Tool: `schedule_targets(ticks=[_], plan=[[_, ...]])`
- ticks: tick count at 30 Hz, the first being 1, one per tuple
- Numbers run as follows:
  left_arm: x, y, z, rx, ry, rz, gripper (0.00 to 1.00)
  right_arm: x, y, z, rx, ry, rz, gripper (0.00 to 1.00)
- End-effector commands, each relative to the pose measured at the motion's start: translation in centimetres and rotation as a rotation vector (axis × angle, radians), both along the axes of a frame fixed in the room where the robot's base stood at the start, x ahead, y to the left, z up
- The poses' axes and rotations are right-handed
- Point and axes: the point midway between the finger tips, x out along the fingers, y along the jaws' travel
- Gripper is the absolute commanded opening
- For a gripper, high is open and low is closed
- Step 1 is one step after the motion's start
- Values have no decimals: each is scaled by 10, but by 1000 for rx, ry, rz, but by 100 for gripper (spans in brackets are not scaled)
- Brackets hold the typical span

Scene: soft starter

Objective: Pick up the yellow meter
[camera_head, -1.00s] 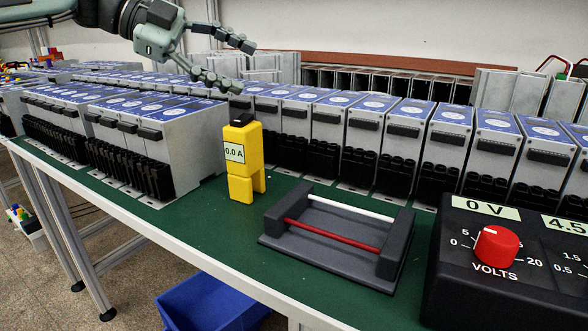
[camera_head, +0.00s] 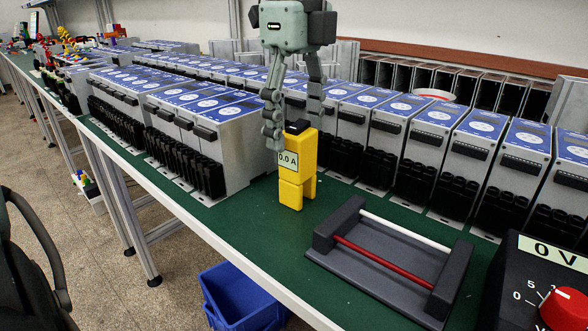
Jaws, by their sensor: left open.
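The yellow meter (camera_head: 297,177) stands upright on the green bench top (camera_head: 245,230), with a label reading 0.0 A and a black top. My left gripper (camera_head: 292,135) points down at the meter's upper part. Its fingers are apart, one in front of the meter's left side and the other behind its right side. The near fingertips overlap the left edge of the label's upper area. I cannot tell whether they touch the meter. My right gripper is not in view.
Rows of grey soft starter units (camera_head: 190,130) stand left of and behind the meter. A dark rack with a red and a white rod (camera_head: 390,262) lies to the right. A black box with a red knob (camera_head: 565,308) is at the right edge. A blue bin (camera_head: 240,298) stands below.

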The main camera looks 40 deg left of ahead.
Motion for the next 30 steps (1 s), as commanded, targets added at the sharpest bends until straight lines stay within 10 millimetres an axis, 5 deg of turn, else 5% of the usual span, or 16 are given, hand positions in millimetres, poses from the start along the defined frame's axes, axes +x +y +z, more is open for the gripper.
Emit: schedule_targets(ticks=[12, 21, 30], plan=[[-1, -5, -56, -7, 0, 0, 66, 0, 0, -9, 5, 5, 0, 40], [0, -5, -61, -6, -3, 1, 66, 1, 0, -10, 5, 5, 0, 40], [0, -5, -61, -6, -3, 1, 28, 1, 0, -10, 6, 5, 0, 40]])
